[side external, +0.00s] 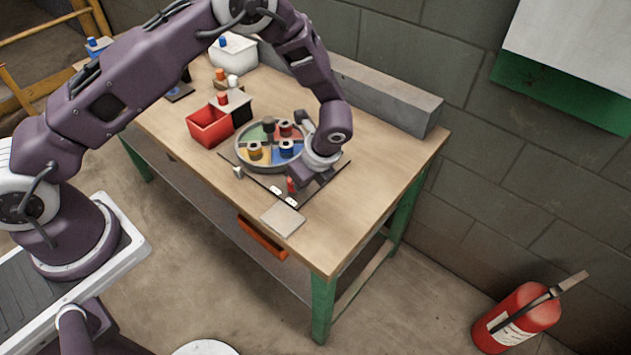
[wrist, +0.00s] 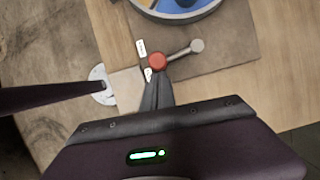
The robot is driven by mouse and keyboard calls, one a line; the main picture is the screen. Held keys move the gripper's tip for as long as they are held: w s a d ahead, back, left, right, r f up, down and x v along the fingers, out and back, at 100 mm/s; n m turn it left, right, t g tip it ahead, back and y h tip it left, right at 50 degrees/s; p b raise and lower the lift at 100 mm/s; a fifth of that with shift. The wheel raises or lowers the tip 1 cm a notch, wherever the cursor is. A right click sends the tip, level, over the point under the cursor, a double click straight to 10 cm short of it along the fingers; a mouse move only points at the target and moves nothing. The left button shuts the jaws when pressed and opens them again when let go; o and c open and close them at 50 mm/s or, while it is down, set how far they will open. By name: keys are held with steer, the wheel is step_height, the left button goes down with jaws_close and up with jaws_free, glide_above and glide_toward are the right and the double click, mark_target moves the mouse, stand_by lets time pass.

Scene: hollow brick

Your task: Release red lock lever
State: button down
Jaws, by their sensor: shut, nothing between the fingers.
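The lock lever has a red round knob (wrist: 157,61) and a grey bar running up and right to a round grey end in the wrist view. In the side external view its red part (side external: 291,184) stands near the front corner of the dark base plate. My gripper (wrist: 157,86) is shut and empty, its fingertips right beside the red knob; I cannot tell whether they touch it. In the side external view my gripper (side external: 308,180) is low over the plate, just right of the red part, its fingertips largely hidden.
A round tray (side external: 240,157) with coloured sectors and several spools stands behind the lever. White labels (wrist: 141,48) lie beside the knob. A pale square plate (side external: 283,219) is in front. A red bin (side external: 209,127) stands left; a grey block (side external: 390,98) lines the table's back.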

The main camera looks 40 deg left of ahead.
steer(key=a+m, duration=0.1)
steer(key=m, duration=0.1)
steer(key=s+a+m+t, duration=0.1)
steer(key=a+m, duration=0.1)
steer(key=shift+s+a+m+t+h, duration=0.1)
steer(key=shift+a+m+t+h, duration=0.05)
steer(key=shift+m+t+h, duration=0.2)
steer(key=shift+a, duration=0.75)
steer(key=s+d, duration=0.1)
steer(key=d, duration=0.1)
steer(key=s+d, duration=0.1)
steer(key=shift+s+d, duration=0.2)
steer(key=shift+d, duration=0.2)
steer(key=v, duration=1)
steer(key=shift+s+a, duration=0.1)
